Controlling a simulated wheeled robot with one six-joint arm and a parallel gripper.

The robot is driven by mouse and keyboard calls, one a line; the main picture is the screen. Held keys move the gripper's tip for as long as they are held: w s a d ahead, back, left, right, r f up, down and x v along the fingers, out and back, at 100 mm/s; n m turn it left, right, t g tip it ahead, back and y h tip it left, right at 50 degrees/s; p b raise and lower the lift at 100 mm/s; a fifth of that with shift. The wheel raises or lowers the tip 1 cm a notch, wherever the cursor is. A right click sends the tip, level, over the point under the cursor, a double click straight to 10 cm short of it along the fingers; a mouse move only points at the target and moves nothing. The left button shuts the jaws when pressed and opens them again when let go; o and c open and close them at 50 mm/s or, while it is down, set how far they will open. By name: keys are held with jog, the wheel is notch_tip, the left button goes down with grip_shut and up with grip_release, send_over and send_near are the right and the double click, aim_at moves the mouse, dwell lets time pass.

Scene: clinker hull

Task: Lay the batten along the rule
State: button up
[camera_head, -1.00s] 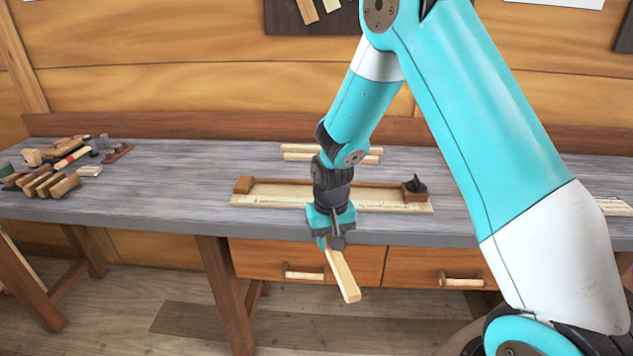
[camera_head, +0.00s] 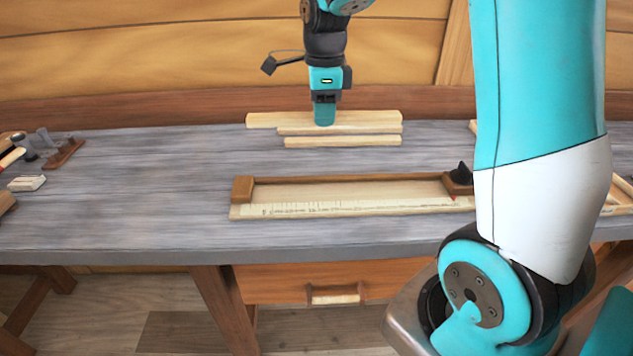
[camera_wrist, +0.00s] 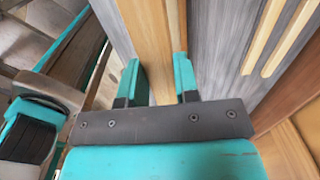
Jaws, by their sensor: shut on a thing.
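My gripper (camera_head: 325,118) is shut on a pale wooden batten (camera_head: 370,118), held crosswise at the back of the bench. In the wrist view the batten (camera_wrist: 150,35) shows between my two fingers (camera_wrist: 160,82). The rule (camera_head: 340,209) is a pale strip with dark markings along the front of a shallow wooden fixture, nearer me than the batten. The fixture has a brown block (camera_head: 242,189) at its left end and a dark-topped block (camera_head: 459,178) at its right. A red mark shows near the rule's right end.
Other pale battens (camera_head: 345,141) lie just in front of the held one; they also show in the wrist view (camera_wrist: 265,35). Tools and wooden pieces (camera_head: 28,183) lie at the left. The grey bench (camera_head: 140,205) is clear left of the fixture. My arm hides part of the right side.

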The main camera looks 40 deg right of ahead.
aim_at(324, 192)
notch_tip(324, 192, down, 18)
jog(key=shift+s+d+r+p, duration=0.1)
jog(key=shift+d+r+p, duration=0.1)
jog(key=shift+p, duration=0.35)
jog(key=shift+f, duration=0.15)
jog(key=o, duration=0.6)
jog(key=shift+o, duration=0.4)
notch_tip(324, 192, up, 12)
jog(key=b, duration=0.1)
jog(key=s+a+r+n+y, duration=0.2)
jog(key=s+a+r+n, duration=0.2)
jog(key=s+a+n, duration=0.7)
jog(key=s+a+r+n+y, duration=0.2)
jog(key=s+a+r+n, duration=0.2)
jog(key=s+a+n, duration=0.7)
jog(key=n, duration=0.9)
jog(key=shift+a+n, duration=0.25)
jog(key=shift+n, duration=0.15)
